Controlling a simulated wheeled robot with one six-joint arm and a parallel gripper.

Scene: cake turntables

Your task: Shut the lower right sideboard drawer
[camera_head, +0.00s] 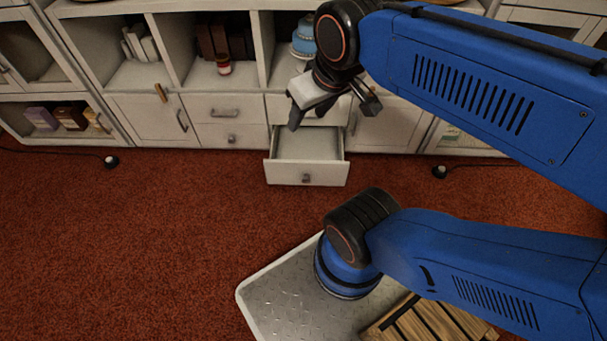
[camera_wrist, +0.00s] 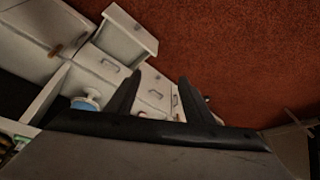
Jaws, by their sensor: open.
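The lower right sideboard drawer (camera_head: 307,174) is pulled well out, and its empty inside shows. In the wrist view the open drawer (camera_wrist: 128,34) juts out at the upper left, beyond my fingers. My gripper (camera_head: 333,113) is open and empty. In the head view it appears in front of the upper right drawer, above the open one. I cannot tell the exact gap to the drawer. In the wrist view my gripper (camera_wrist: 158,76) shows two spread dark fingers with nothing between them.
The white sideboard (camera_head: 150,78) has shut left drawers (camera_head: 232,135), cupboard doors and open shelves. A blue cake-like item (camera_head: 304,37) stands on a shelf behind my gripper. Red carpet (camera_head: 150,230) is clear before the drawer. Small black objects (camera_head: 111,161) with cords lie on the floor.

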